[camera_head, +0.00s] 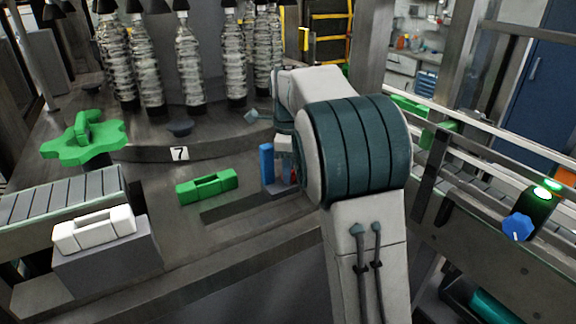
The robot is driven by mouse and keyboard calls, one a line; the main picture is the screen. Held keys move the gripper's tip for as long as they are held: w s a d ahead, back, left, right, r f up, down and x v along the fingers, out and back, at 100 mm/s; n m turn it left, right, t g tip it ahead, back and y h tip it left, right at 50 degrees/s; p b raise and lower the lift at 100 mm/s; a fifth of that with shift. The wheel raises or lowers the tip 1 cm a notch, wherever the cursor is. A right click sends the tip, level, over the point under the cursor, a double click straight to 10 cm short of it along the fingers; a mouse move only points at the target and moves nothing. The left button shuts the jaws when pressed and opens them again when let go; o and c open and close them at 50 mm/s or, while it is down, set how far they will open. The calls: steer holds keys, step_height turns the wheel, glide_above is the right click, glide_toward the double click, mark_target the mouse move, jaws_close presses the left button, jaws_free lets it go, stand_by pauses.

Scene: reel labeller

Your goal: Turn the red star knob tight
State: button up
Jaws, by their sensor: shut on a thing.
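My gripper (284,152) points down behind my own arm, and only a small part of it shows at the arm's left edge. It is shut on the red star knob (293,177), of which only a thin red sliver is seen just below the gripper. Most of the knob and the fingertips are hidden by my arm. The knob is at a small grey block on the machine deck, beside an upright blue part (267,164). How far the knob is turned cannot be seen.
A green handled block (207,187) lies on the deck to the left. A white handled block (94,231) sits on a grey box, with a green star-shaped part (84,148) behind it. Several bottles (189,65) stand at the back. A blue knob (517,228) is at the right.

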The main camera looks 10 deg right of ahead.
steer(key=o, duration=1)
step_height(320, 180, up, 14)
steer(key=shift+f+p, duration=0.1)
steer(key=shift+p, duration=0.7)
steer(key=s+f+n+t, duration=0.1)
steer(key=s+f+n, duration=0.4)
steer(key=s+n, duration=0.2)
steer(key=s+f+n+t, duration=0.1)
steer(key=s+f+n, duration=0.5)
steer(key=s, duration=0.5)
steer(key=s+f+n+t, duration=0.1)
steer(key=s+f+n, duration=0.5)
steer(key=s+n, duration=0.3)
steer(key=shift+s+d+f, duration=0.1)
steer(key=shift+s, duration=0.4)
